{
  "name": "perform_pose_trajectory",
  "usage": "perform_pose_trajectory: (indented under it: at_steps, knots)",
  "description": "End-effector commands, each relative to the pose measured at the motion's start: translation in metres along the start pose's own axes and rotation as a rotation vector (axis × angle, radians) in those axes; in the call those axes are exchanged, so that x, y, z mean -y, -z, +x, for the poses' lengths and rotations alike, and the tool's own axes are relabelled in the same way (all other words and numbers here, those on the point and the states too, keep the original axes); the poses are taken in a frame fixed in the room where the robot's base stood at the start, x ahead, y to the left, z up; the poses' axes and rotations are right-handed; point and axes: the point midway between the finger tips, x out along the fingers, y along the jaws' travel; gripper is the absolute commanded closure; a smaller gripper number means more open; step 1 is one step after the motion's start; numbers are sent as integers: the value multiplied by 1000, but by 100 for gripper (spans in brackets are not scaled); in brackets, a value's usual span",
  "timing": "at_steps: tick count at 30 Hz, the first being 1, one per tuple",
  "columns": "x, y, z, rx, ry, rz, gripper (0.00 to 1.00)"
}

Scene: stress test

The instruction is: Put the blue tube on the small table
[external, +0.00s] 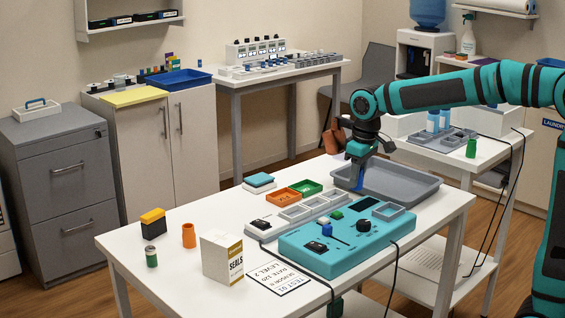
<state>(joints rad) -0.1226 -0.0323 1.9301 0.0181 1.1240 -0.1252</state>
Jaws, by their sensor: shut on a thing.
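My gripper (360,166) points down over the left part of a grey tray on the white front table (190,272). It is shut on the blue tube (358,181), which hangs upright below the fingers. I cannot tell whether the tube's lower end touches the tray. A smaller white table (484,153) stands behind and to the right of the front one, with a grey rack, light-blue bottles and a green cylinder on it. It may be the small table.
The grey tray (419,184) looks empty. A teal control box (305,258), an orange bin (283,196), a green bin (305,187) and a white carton (222,258) share the front table. A black cable (514,185) hangs off the right table.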

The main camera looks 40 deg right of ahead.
Motion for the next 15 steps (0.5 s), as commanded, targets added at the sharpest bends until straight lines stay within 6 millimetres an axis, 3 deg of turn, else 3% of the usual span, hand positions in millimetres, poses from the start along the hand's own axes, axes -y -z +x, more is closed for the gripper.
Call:
perform_pose_trajectory:
  at_steps: [15]
  knots:
    - [0,-7,50,1,0,0,93]
